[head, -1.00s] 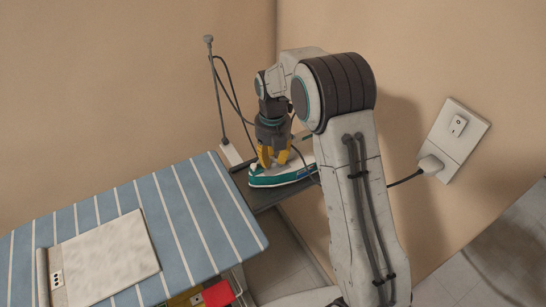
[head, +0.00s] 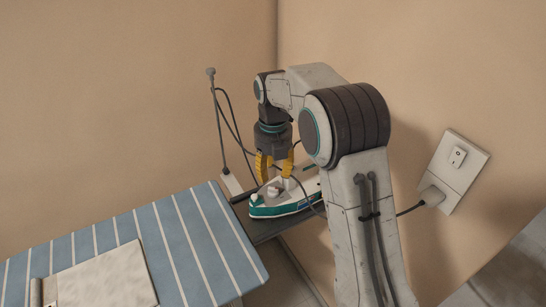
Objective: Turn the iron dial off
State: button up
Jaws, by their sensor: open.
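The iron (head: 284,207) is white and teal and rests on the dark shelf at the end of the ironing board. A small light-grey knob, seemingly its dial (head: 274,191), shows on its top below my gripper. My gripper (head: 274,181) has yellow fingers, spread apart and empty, just above the top of the iron. Whether a fingertip touches the iron cannot be told. The dial's setting is too small to read, and part of the iron's back is hidden by my arm.
The striped ironing board (head: 196,243) with a pale folded cloth (head: 105,277) lies at the left. A thin cord-holder pole (head: 220,125) stands behind the iron. A wall socket with a switch (head: 457,157) holds a plug at the right. Walls close in behind.

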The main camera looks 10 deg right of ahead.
aim_at(273, 188)
jog(key=shift+r, duration=2.45)
